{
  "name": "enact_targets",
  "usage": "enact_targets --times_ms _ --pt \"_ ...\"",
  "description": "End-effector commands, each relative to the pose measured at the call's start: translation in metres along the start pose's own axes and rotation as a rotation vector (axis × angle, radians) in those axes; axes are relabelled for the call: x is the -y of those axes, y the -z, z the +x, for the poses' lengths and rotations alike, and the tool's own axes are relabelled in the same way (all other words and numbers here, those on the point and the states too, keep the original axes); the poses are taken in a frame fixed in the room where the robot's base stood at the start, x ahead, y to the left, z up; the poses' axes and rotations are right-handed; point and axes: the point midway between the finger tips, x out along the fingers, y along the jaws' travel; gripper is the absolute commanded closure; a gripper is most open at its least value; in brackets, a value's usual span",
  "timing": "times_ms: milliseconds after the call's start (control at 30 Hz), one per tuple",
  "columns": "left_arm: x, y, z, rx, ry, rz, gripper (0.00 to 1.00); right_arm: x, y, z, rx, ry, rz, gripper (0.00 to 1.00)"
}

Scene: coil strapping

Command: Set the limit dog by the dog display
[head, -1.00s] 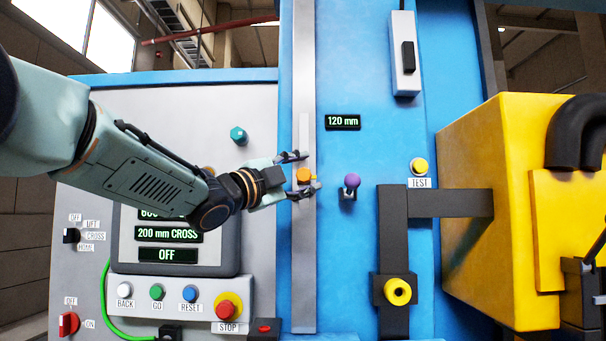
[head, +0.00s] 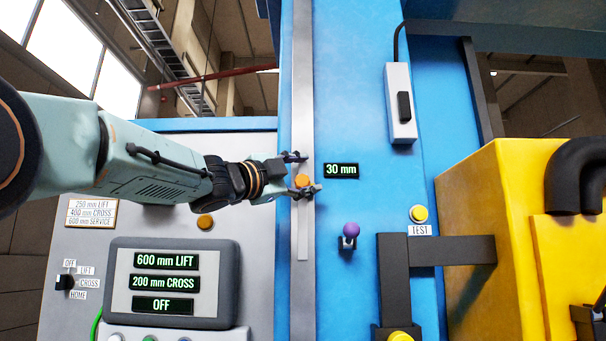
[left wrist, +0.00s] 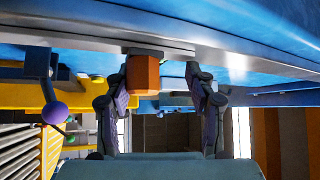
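The limit dog is an orange knob (head: 303,181) on the grey vertical rail (head: 303,90) of the blue column. The dog display (head: 341,171) just right of it reads 30 mm. My left gripper (head: 303,172) comes in from the left with one finger above and one below the dog. In the left wrist view the orange dog (left wrist: 143,72) stands between the open fingers (left wrist: 160,105). The left finger there is close against it, perhaps touching; a clear gap shows on the right finger's side. My right gripper is not in view.
A purple knob (head: 351,229) on a short lever sits below the display. A yellow TEST button (head: 418,213) and dark bracket (head: 440,250) are to its right. A screen (head: 168,284) at left reads 600 mm LIFT, 200 mm CROSS, OFF. A yellow housing (head: 490,220) stands right.

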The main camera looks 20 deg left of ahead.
Motion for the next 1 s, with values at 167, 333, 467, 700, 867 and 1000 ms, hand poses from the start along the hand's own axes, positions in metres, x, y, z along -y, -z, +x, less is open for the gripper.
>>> enact_targets --times_ms 167,333,467,700,867,1000 --pt "0.005 0.001 -0.001 0.000 0.006 0.001 0.49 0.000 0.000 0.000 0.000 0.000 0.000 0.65" --pt "0.005 0.001 -0.001 0.000 0.006 0.001 0.49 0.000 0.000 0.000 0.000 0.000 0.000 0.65" --pt "0.005 0.000 -0.006 0.001 0.007 0.001 0.49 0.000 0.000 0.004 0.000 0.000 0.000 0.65" --pt "0.002 0.000 -0.021 0.001 0.004 0.000 0.49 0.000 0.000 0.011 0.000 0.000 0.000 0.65" --pt "0.002 0.000 -0.030 0.001 0.003 -0.001 0.49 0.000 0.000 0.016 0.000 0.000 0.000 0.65" --pt "0.000 0.000 -0.034 -0.002 0.002 0.001 0.49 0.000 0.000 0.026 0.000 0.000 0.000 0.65"
